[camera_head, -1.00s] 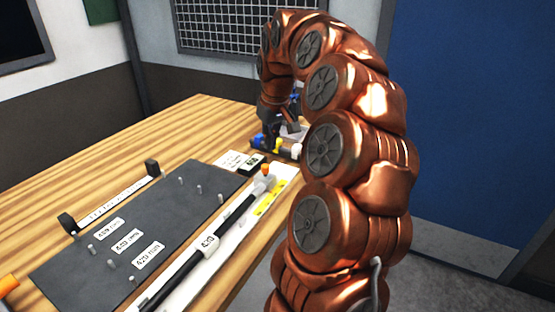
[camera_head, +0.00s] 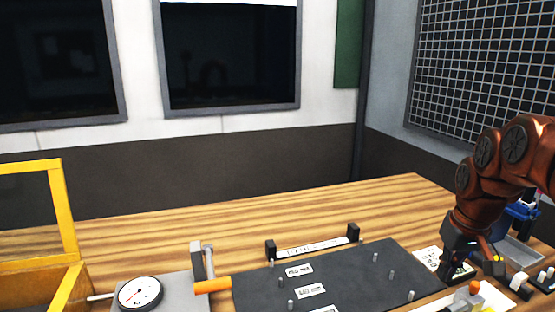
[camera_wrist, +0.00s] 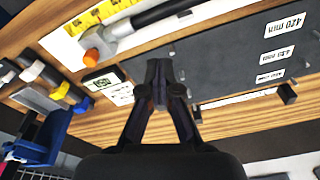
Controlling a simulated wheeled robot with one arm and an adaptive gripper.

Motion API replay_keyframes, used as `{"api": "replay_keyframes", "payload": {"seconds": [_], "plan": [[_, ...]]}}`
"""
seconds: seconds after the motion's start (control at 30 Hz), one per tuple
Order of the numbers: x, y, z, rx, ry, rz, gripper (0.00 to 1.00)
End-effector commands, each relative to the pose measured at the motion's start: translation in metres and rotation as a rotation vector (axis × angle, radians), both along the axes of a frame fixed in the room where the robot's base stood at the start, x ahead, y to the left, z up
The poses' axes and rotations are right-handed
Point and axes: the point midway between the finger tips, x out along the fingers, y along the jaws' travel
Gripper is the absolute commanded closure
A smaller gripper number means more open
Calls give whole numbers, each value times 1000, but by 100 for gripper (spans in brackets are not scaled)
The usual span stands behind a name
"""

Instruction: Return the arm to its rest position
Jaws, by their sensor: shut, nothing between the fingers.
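My copper-coloured arm comes in from the right edge of the head view. My gripper (camera_head: 468,268) hangs at its end, low over the right part of the wooden table, beside the right end of the dark board. In the wrist view my gripper (camera_wrist: 158,68) is shut, its two dark fingertips together with nothing between them. The small display with a printed card (camera_head: 455,272) is partly hidden behind the gripper in the head view.
The dark pegged board (camera_head: 345,275) carries white labels. A dial gauge (camera_head: 140,293) and a yellow frame (camera_head: 68,215) stand at the left. A torque wrench (camera_wrist: 150,20) with an orange tip and a blue bin (camera_wrist: 38,135) lie near the gripper. The table's back strip is clear.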

Motion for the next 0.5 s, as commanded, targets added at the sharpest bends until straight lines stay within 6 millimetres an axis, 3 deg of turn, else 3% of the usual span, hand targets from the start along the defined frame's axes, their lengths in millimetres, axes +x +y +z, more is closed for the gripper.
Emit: {"api": "replay_keyframes", "payload": {"seconds": [0.03,0.2,0.5], "plan": [[-12,22,4,-1,14,29,100],[-57,81,-3,1,72,90,100],[-160,147,-29,-7,194,115,100]]}}
